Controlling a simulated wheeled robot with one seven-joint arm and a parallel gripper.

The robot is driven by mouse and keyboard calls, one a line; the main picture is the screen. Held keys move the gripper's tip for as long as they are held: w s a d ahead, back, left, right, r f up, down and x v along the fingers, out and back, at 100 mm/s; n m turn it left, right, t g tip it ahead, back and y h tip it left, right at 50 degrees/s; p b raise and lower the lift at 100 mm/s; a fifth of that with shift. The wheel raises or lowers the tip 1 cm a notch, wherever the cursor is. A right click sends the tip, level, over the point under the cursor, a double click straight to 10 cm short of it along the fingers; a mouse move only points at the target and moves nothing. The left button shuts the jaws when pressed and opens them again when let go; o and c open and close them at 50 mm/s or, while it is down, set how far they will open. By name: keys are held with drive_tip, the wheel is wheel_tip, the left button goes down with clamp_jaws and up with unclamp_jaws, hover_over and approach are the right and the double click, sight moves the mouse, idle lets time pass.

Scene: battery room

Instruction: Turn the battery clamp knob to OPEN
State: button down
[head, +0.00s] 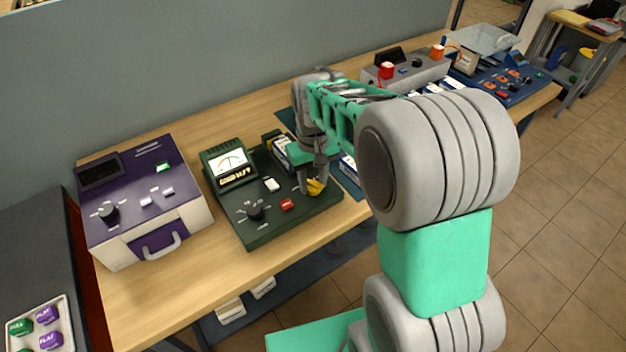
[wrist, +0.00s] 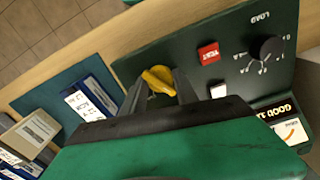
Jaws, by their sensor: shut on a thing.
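The battery clamp knob is a yellow knob (head: 315,187) at the right front of the dark green tester (head: 250,232). It also shows in the wrist view (wrist: 157,79). My gripper (head: 309,184) points down over it, its two grey fingers on either side; in the wrist view my gripper (wrist: 157,88) is shut on the knob. The palm hides the far part of the panel around the knob, and no OPEN marking can be read.
The tester has a red button (head: 287,204), a black dial (head: 255,212) and a lit meter (head: 231,165). A purple machine (head: 140,190) stands left. Batteries on a blue mat (wrist: 50,92) lie beside the tester. Bare wood (head: 240,275) lies in front.

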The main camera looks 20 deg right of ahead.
sight(313, 182)
drive_tip(key=shift+n, duration=1.1)
drive_tip(key=c, duration=0.9)
unclamp_jaws()
wheel_tip(313, 182, up, 8)
drive_tip(key=shift+f+b, duration=0.1)
drive_tip(key=shift+b, duration=0.2)
